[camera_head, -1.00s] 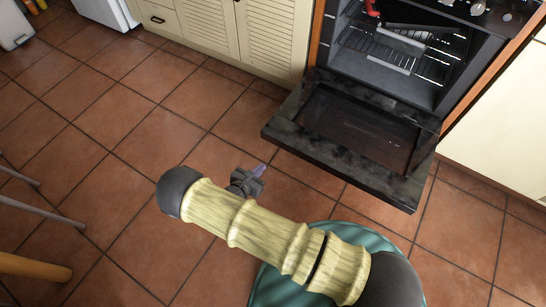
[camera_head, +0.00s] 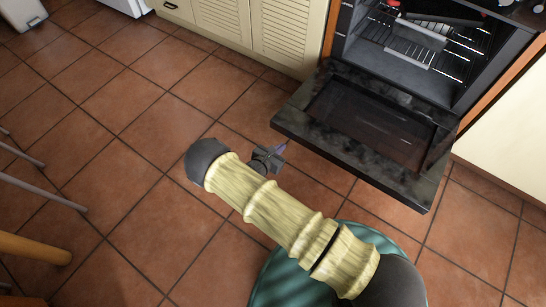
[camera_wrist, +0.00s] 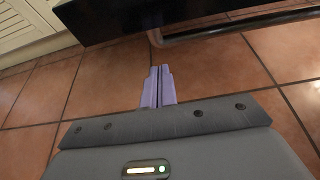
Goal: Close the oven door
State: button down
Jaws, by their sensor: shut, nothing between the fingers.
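The oven (camera_head: 400,73) stands at the upper right in the head view, its inside and racks showing. Its dark door (camera_head: 308,128) is folded down and open, lying about level above the floor. My gripper (camera_head: 281,148) is shut and empty, beside the left front corner of the door and apart from it, as far as I can tell. In the wrist view the purple fingers (camera_wrist: 158,86) are pressed together. The dark door edge (camera_wrist: 110,22) and a grey bar (camera_wrist: 215,32), perhaps its handle, show ahead of them.
Cream louvred cabinets (camera_head: 285,35) stand left of the oven. Grey and wooden legs of furniture (camera_head: 35,248) reach in at the left edge. The tiled floor (camera_head: 120,110) left of my arm is clear.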

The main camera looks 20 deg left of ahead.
jog(key=r, duration=0.1)
jog(key=w+r+b, duration=0.1)
jog(key=r, duration=0.1)
jog(key=shift+w+d+r+b, duration=0.15)
jog(key=shift+d+r+b, duration=0.1)
jog(key=shift+r+b, duration=0.05)
jog(key=shift+a+r, duration=0.1)
